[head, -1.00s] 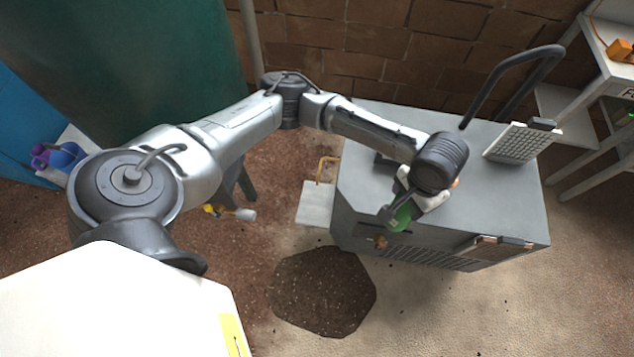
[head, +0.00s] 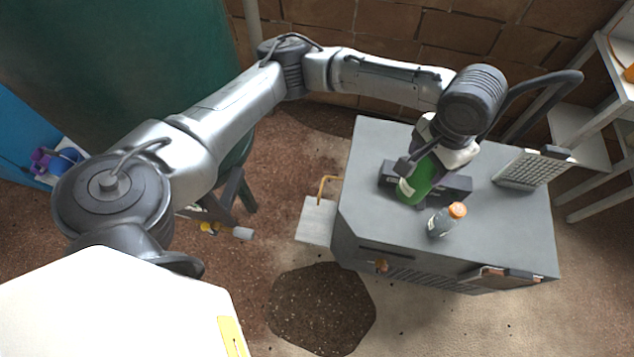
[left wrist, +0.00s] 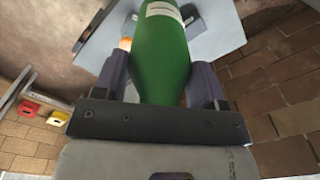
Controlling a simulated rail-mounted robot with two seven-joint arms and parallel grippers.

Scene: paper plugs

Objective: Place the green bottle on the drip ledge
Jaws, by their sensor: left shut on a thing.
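The green bottle (head: 417,184), with a pale label, is held by my left gripper (head: 425,160) above the grey cart's top in the head view. The bottle is tilted there and hides part of a dark block behind it. In the left wrist view the bottle (left wrist: 162,60) fills the gap between both fingers (left wrist: 162,85), which are shut on it. A pale flat ledge (head: 316,221), probably the drip ledge, sticks out low at the cart's left side. An orange bent pipe (head: 326,184) stands over it. The ledge's top looks bare. My right gripper is out of view.
The floor before the ledge has a dark patch (head: 320,310).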

